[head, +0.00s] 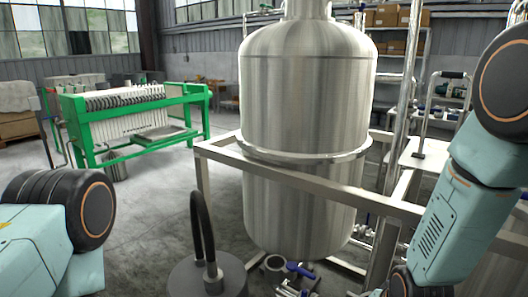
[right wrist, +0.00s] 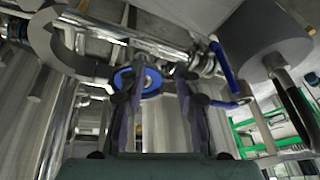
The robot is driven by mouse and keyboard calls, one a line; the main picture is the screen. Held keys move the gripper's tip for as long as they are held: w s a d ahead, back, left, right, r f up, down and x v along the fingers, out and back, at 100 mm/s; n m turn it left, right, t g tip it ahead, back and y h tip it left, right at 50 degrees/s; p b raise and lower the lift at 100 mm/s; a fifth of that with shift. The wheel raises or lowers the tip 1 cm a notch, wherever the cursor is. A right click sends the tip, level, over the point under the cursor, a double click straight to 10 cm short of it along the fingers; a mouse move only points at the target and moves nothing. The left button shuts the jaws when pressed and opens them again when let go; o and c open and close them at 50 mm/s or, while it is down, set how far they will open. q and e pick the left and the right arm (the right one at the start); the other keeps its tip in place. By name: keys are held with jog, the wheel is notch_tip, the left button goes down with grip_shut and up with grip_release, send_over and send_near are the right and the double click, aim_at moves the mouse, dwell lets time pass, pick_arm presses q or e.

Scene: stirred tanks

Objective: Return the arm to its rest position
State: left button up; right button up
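My right arm (head: 440,215) comes down along the right side of the head view, and its gripper is out of that frame. In the right wrist view the right gripper (right wrist: 160,82) shows two dark fingers standing apart, with nothing seen held between them. A blue round valve part (right wrist: 150,82) shows behind the fingertips; I cannot tell how far off it is. A blue lever (right wrist: 222,72) is to the right of the fingers. My left arm (head: 60,215) shows at the lower left of the head view; its gripper is out of view.
A large steel tank (head: 305,110) stands in a metal frame (head: 290,178) ahead. Below are pipes with a blue valve handle (head: 298,270) and a grey cylinder (head: 205,280) with a black hose. A green-framed filter press (head: 140,120) stands left. Open floor lies between.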

jog(key=s+f+g+b, duration=0.1)
jog(key=s+f, duration=0.4)
jog(key=s, duration=0.4)
jog(key=s+f+n+g+b, duration=0.1)
jog(key=s+f+g, duration=0.1)
jog(key=s+f, duration=0.4)
jog(key=s+f+g+b, duration=0.1)
jog(key=s+f, duration=0.4)
jog(key=s, duration=0.8)
jog(key=shift+a+f+n+b, duration=0.2)
jog(key=shift+f+n+b, duration=0.2)
jog(key=shift+b, duration=0.2)
jog(key=shift+s+r, duration=0.1)
